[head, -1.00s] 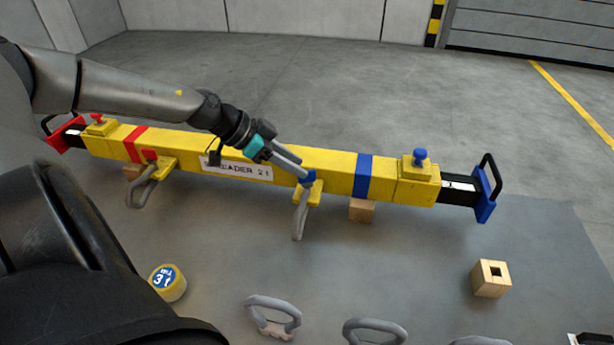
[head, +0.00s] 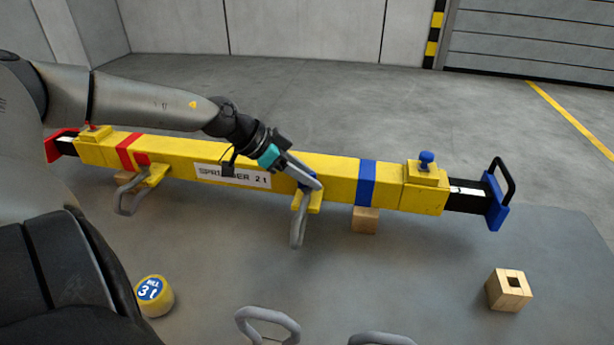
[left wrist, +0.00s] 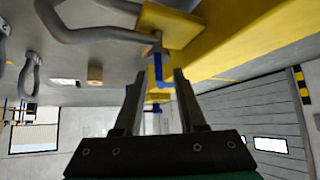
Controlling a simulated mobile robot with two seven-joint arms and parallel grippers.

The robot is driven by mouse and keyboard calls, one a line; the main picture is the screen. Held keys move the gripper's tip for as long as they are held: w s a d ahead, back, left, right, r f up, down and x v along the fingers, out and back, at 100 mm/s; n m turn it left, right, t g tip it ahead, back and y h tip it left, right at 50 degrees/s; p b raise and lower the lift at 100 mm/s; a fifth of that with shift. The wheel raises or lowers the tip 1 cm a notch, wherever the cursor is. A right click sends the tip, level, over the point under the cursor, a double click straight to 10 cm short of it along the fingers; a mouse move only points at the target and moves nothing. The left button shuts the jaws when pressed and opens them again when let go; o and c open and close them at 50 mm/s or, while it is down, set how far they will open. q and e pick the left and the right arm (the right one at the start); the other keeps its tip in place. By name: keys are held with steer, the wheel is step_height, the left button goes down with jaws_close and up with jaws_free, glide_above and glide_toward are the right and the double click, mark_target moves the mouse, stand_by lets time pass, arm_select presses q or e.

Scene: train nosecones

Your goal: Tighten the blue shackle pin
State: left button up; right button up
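The yellow spreader beam (head: 335,172) lies across the floor mat on wooden blocks. Near its middle a grey shackle (head: 298,222) hangs from a yellow lug, and its blue pin (head: 303,189) is mostly hidden behind my left gripper (head: 312,181). In the left wrist view the blue pin (left wrist: 157,72) shows between the two separated fingers of the left gripper (left wrist: 157,80), with a gap visible beside it; I cannot tell whether either finger touches it. The grey shackle (left wrist: 85,36) extends to the left there. My right gripper is not in view.
A second shackle (head: 128,198) hangs near the beam's red-marked end. A blue knob (head: 427,160) stands on the beam's right end. A yellow 3 t weight (head: 155,296), a wooden block (head: 508,290) and loose grey shackles (head: 268,324) lie in front, with clear mat between.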

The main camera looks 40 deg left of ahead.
arm_select(q)
jaws_close()
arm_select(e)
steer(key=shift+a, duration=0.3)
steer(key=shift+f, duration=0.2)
